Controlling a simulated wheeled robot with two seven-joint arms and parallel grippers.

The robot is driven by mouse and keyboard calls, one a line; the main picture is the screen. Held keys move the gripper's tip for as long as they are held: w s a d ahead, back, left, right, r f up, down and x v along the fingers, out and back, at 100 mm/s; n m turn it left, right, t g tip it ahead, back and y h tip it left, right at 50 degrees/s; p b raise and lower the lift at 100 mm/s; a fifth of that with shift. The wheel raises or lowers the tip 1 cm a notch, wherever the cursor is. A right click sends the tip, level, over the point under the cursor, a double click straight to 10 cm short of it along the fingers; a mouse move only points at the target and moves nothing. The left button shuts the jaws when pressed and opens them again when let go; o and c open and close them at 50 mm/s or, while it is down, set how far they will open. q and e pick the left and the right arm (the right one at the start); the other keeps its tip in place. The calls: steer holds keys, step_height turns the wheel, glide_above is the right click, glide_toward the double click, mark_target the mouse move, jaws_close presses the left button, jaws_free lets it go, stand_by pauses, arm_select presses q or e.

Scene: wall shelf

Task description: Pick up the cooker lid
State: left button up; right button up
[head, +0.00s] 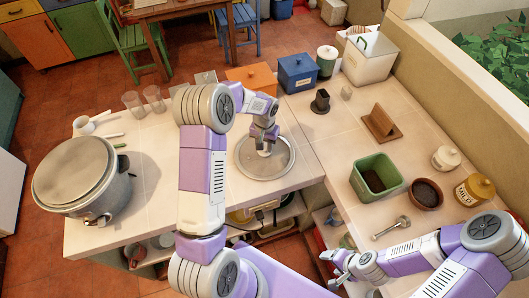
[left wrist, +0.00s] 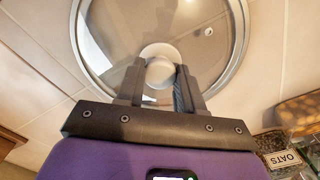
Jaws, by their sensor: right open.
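The round glass lid (head: 250,170) with a metal rim and a white knob lies on the counter in the head view. It also fills the upper part of the left wrist view (left wrist: 210,50). My left gripper (head: 264,147) points down at its middle, with one finger on each side of the knob (left wrist: 158,72). I cannot tell whether the fingers press on it. The large grey cooker (head: 105,195) stands at the counter's left end. My right gripper (head: 338,268) is open and empty near the front edge of the right counter.
An orange box (head: 250,76), a blue box (head: 297,72) and a white bin (head: 368,60) stand at the back. A green container (head: 376,178), a brown bowl (head: 425,194), jars and a ladle (head: 392,227) are on the right counter. Glasses (head: 133,104) stand back left.

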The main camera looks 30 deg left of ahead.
arm_select(q)
jaws_close()
steer(key=shift+r, duration=0.15)
